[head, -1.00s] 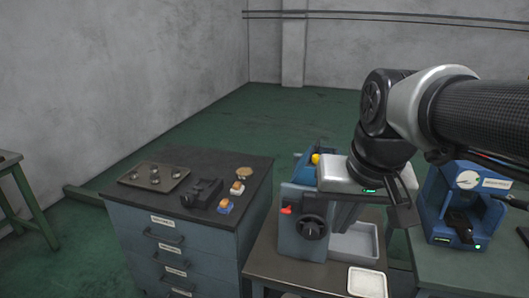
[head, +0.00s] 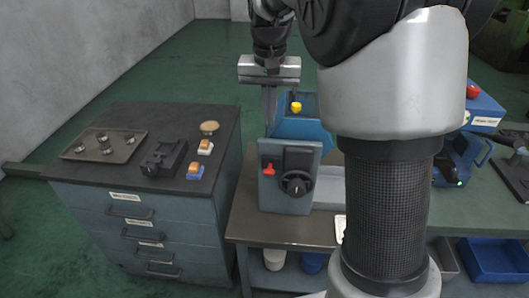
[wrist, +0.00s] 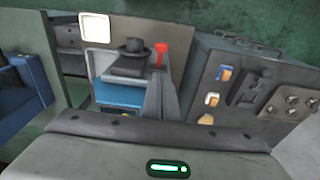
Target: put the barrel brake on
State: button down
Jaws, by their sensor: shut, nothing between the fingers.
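The blue-grey machine (head: 290,205) stands on the middle bench, with a red lever (head: 268,170) at the left of its front panel. A black handwheel (head: 297,183) sits right of the lever. In the wrist view the red lever (wrist: 160,50) stands up beside the black handwheel (wrist: 132,45). Nothing in view names the barrel brake. My gripper (head: 270,128) is shut and empty, pointing down above and behind the front panel, apart from the lever. Its fingertips are hard to make out against the machine.
A yellow knob (head: 296,106) is on the machine's blue rear part. The drawer cabinet (head: 140,215) at left carries a tray of small parts (head: 105,146), a black fixture (head: 164,156) and orange-topped switches (head: 205,147). My arm hides much of the right side.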

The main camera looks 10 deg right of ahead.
jog(key=shift+f, duration=0.15)
send_over(268, 169)
jog(key=w, duration=0.1)
jog(key=f, duration=1)
jog(key=shift+d+f, duration=0.15)
jog(key=shift+d, duration=0.1)
jog(key=shift+s+a+f, duration=0.1)
jog(key=shift+s+f, duration=0.15)
jog(key=shift+f, duration=0.25)
jog(key=shift+s+a+f, duration=0.1)
jog(key=shift+s+f, duration=0.15)
jog(key=shift+f, duration=0.2)
jog(key=shift+s+f, duration=0.25)
jog(key=shift+f, duration=0.35)
jog(key=shift+a+f+b, duration=0.1)
jog(key=shift+f+b, duration=0.05)
jog(key=shift+b, duration=0.15)
